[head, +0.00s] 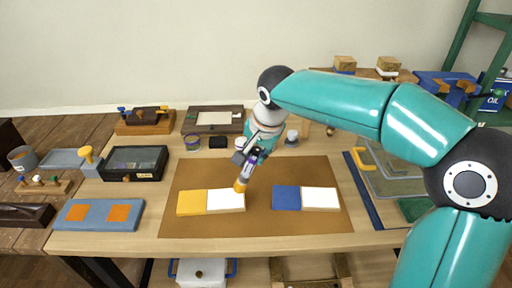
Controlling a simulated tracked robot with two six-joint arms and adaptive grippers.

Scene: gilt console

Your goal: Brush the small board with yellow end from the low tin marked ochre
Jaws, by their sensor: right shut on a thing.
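The small board with the yellow end (190,203) lies on the brown mat; its right part is white. My right gripper (251,156) is above the mat, shut on a brush (241,184) that points down. The brush's tip looks yellow and is at the far right part of the board's white area; I cannot tell if it touches. A low tin (192,142) stands behind the mat at the left, and its marking is too small to read. Another small tin (240,143) is partly hidden by my right gripper. My left gripper is not in view.
A board with a blue end (286,197) lies to the right on the mat (258,226). A glass-lidded dark box (134,163) and a blue-grey slab with orange squares (98,215) are at the left. A green-and-grey tray (385,180) is at the right. The mat's front strip is clear.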

